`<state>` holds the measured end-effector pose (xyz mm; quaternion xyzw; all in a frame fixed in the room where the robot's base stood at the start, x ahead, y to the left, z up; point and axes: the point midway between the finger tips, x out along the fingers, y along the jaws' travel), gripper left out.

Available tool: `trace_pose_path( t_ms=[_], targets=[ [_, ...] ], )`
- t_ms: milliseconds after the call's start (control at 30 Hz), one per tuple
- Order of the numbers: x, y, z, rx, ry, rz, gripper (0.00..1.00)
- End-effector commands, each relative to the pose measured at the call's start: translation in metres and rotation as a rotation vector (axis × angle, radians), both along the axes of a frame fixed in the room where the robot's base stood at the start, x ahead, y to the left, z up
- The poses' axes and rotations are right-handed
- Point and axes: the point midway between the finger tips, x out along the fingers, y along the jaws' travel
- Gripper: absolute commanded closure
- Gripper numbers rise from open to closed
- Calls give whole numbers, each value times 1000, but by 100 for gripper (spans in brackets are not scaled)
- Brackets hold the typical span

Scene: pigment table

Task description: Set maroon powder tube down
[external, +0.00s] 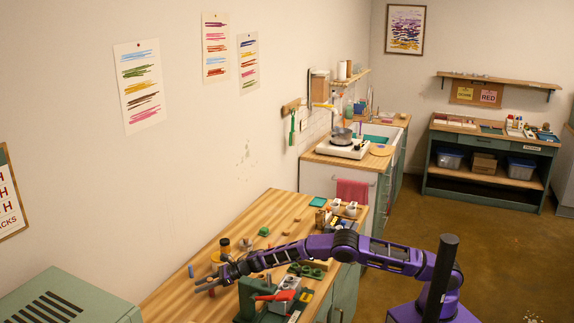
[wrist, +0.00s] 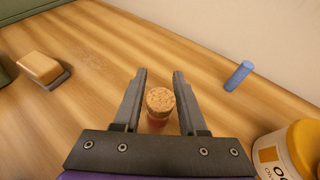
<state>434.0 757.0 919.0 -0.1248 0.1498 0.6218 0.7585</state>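The maroon powder tube (wrist: 158,123) shows in the wrist view as a round cork stopper with a small reddish part below it. It stands between the two fingers of my gripper (wrist: 160,74), which are closed in around it. Most of the tube's body is hidden below the cork and by the gripper, so its height over the wooden table (wrist: 95,95) cannot be told.
A jar with a yellow lid (wrist: 288,150) stands close at the lower right. A tan block on a dark base (wrist: 40,69) sits at the left. Bare wood lies ahead of the fingers.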

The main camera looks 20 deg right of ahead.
Motion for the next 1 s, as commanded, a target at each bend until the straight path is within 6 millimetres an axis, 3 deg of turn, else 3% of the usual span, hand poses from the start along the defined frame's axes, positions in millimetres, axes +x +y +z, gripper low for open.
trace_pose_path(
  t_ms=[100, 567, 1000],
  targets=[
    [0, 0, 1, 0, 0, 0, 41],
    [-1, -6, 5, 0, 2, -1, 41],
    [-12, -62, 29, 0, 1, -3, 41]
  ],
)
